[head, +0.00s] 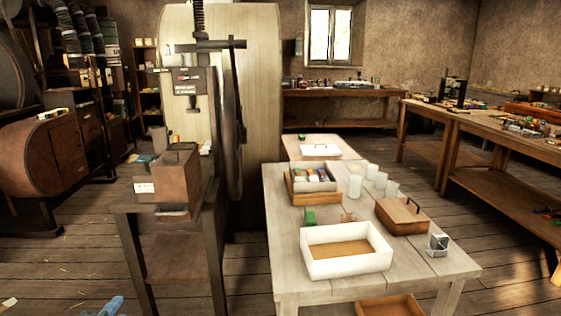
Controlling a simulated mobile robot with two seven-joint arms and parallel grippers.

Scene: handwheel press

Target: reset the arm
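Neither of my grippers shows clearly in the head view, and I see no arm of mine for certain. The handwheel press (190,80) stands at left centre, with a vertical screw at its top and a dark crossbar. Its large dark handwheel (234,130) is seen nearly edge-on at the right of the press. A brown box-like block (177,178) sits on the dark stand (160,207) in front of the press.
A pale wooden table (285,225) at centre right holds a white tray (345,267), a lidded wooden box (401,214), a wooden crate (296,196), candles and a small metal block (438,244). Workbenches line the back and right. A blue shape (108,307), unclear, shows at bottom left.

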